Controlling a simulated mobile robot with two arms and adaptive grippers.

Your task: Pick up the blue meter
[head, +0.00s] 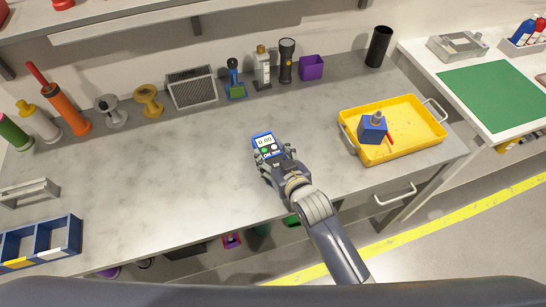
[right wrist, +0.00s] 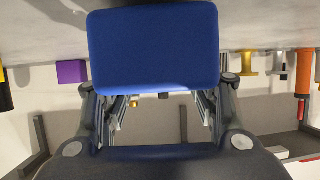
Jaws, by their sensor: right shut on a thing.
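The blue meter (head: 265,141) has a pale display reading 0.00 and a green button, and shows at the middle of the workbench in the head view. My right gripper (head: 274,160) is shut on it. In the right wrist view the blue back of the meter (right wrist: 153,50) fills the upper middle, between the fingers of my right gripper (right wrist: 158,100). I cannot tell whether the meter touches the bench. My left gripper is not in view.
A yellow tray (head: 400,152) holding a blue block-like item (head: 373,128) stands to the right. A grey speaker-like box (head: 192,88), a purple bin (head: 312,67) and several bottles and spools line the back. Blue bins (head: 40,243) sit front left. The bench's left middle is clear.

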